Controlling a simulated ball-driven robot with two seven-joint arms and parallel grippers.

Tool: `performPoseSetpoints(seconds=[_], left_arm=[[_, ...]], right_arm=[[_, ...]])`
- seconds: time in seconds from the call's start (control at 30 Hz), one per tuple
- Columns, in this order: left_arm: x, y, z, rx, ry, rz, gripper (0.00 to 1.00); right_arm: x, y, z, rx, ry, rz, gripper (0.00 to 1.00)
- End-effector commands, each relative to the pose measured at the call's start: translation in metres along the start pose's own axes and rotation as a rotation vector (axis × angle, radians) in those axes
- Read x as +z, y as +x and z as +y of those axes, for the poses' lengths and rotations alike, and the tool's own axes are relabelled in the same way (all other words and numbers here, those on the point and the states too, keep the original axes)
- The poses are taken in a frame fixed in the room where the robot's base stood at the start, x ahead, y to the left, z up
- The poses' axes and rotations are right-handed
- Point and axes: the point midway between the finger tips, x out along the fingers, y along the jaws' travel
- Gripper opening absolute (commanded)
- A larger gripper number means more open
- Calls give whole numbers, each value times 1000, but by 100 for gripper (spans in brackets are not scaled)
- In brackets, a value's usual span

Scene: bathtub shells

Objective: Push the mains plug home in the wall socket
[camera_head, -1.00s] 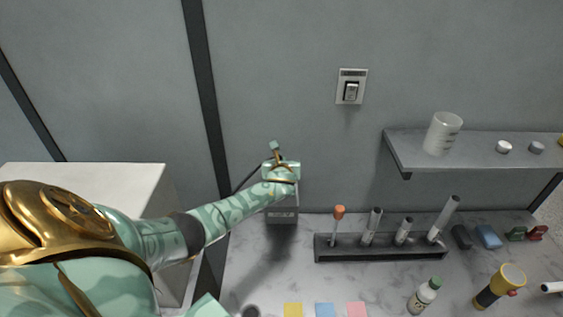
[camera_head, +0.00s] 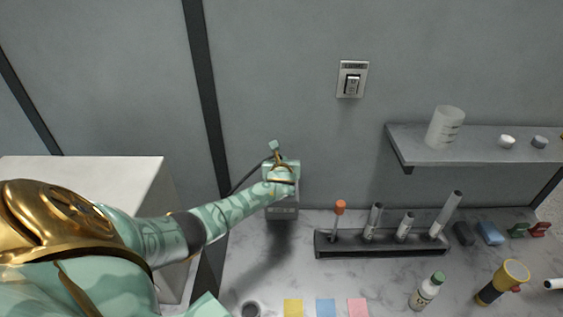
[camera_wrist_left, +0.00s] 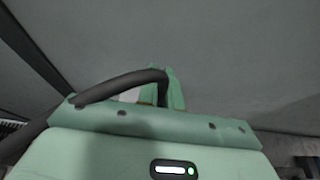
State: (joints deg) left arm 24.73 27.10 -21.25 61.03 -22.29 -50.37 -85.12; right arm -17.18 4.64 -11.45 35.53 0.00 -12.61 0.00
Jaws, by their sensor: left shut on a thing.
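My left gripper (camera_head: 281,166) is at the grey wall, shut on the mains plug. It shows closer in the left wrist view (camera_wrist_left: 165,90), with its two green fingers near together. The plug's body is hidden by the fingers and hand. Its black cable (camera_wrist_left: 120,84) bends out from between the fingers and runs down to the left. A grey labelled fitting (camera_head: 282,213) shows just below the hand, low on the wall. It may be part of the wall socket, whose openings I cannot see. I cannot tell how far the plug is in. My right gripper is not in view.
A switch (camera_head: 351,80) is on the wall, up right of the hand. A shelf (camera_head: 480,148) with a beaker (camera_head: 445,127) sticks out at right. A rack (camera_head: 380,246) with tubes stands on the marble counter (camera_head: 290,275). A white block (camera_head: 95,180) is at left.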

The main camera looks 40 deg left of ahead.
Motion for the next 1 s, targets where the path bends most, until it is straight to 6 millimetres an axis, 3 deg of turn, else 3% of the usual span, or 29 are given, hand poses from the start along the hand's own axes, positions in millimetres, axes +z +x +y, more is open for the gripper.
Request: performPoseSetpoints(seconds=[0.13, 0.23, 0.63, 0.77, 1.0], left_arm=[[-7, 1, 0, 0, 1, 5, 0], [-6, 1, 0, 0, 1, 5, 32], [-4, -7, 0, -2, 1, 4, 33], [-3, -30, 0, -3, 1, 4, 33], [-5, -95, 0, -3, 0, 6, 33]], right_arm=[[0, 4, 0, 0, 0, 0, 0], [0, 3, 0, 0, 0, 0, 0], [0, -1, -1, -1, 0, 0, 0], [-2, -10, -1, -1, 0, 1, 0], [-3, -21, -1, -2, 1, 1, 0]])
